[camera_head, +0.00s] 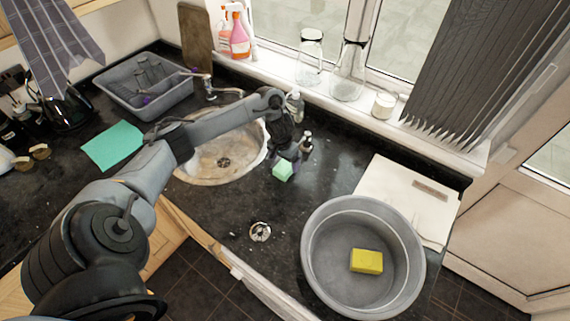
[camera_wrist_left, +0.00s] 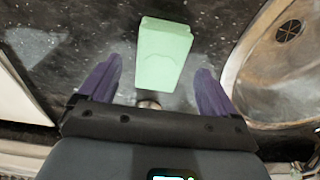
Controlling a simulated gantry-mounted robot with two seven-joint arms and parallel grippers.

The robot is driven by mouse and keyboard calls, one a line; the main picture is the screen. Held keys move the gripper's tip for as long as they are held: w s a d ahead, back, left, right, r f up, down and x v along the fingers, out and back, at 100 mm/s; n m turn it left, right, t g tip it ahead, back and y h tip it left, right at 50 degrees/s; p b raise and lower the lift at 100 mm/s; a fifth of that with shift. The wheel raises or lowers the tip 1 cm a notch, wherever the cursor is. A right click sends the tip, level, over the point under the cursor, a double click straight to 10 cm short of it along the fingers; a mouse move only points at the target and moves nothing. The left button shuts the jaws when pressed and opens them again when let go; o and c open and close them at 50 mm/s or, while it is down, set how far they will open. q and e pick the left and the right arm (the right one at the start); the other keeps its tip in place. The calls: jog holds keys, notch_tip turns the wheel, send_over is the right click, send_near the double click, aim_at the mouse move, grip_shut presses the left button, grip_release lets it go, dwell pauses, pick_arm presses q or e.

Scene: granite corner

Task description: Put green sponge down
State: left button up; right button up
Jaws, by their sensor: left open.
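The green sponge (camera_head: 283,171) lies on the dark granite counter just right of the round sink. It also shows in the left wrist view (camera_wrist_left: 163,58), lying on the speckled counter beyond and between my fingertips. My left gripper (camera_head: 290,158) is at the sponge, reaching over the sink from the left. In the left wrist view its two purple fingers (camera_wrist_left: 156,88) are spread wide, with clear gaps on both sides of the sponge. My right gripper is not in view.
The steel sink (camera_head: 190,172) is left of the sponge. Small bottles (camera_head: 306,143) stand close behind my gripper. A grey basin (camera_head: 325,275) with a yellow sponge (camera_head: 366,261) stands at the front right, beside a white board (camera_head: 385,182). Counter between sponge and basin is mostly clear.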

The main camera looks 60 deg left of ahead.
aim_at(283, 168)
pick_arm(q)
notch_tip(283, 168, up, 8)
jog(key=p, duration=0.2)
jog(key=shift+s+d+p, duration=0.2)
jog(key=shift+s+p, duration=0.2)
jog(key=shift+s, duration=0.05)
